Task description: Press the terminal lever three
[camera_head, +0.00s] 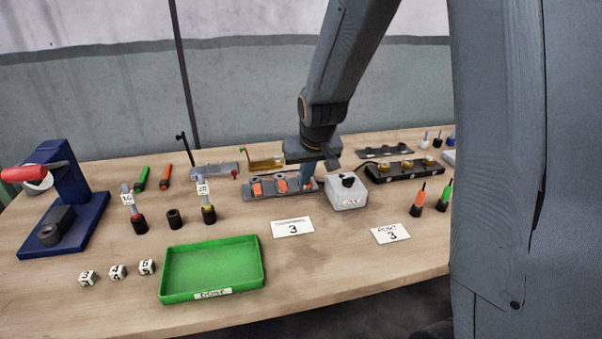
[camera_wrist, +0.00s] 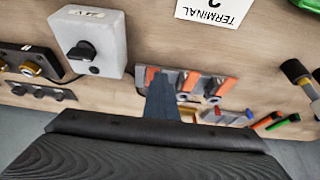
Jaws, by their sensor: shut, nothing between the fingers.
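The terminal block (camera_head: 250,195) is a grey strip on the table with orange levers, left of a white box with a black knob. Two orange levers, the left one (camera_head: 256,188) and the middle one (camera_head: 281,185), show in the head view; the right end is hidden behind my gripper (camera_head: 307,178). In the wrist view the block (camera_wrist: 232,84) appears turned around, with three orange levers. My gripper (camera_wrist: 162,92) is shut and empty, its tip close to the lever (camera_wrist: 151,74) nearest the white box. I cannot tell whether it touches.
The white knob box (camera_head: 347,193) stands right beside the gripper. A card reading "TERMINAL 3" (camera_head: 293,227) lies in front of the block. A green tray (camera_head: 212,269) is at front left. A dark strip with brass parts (camera_head: 404,171) lies to the right.

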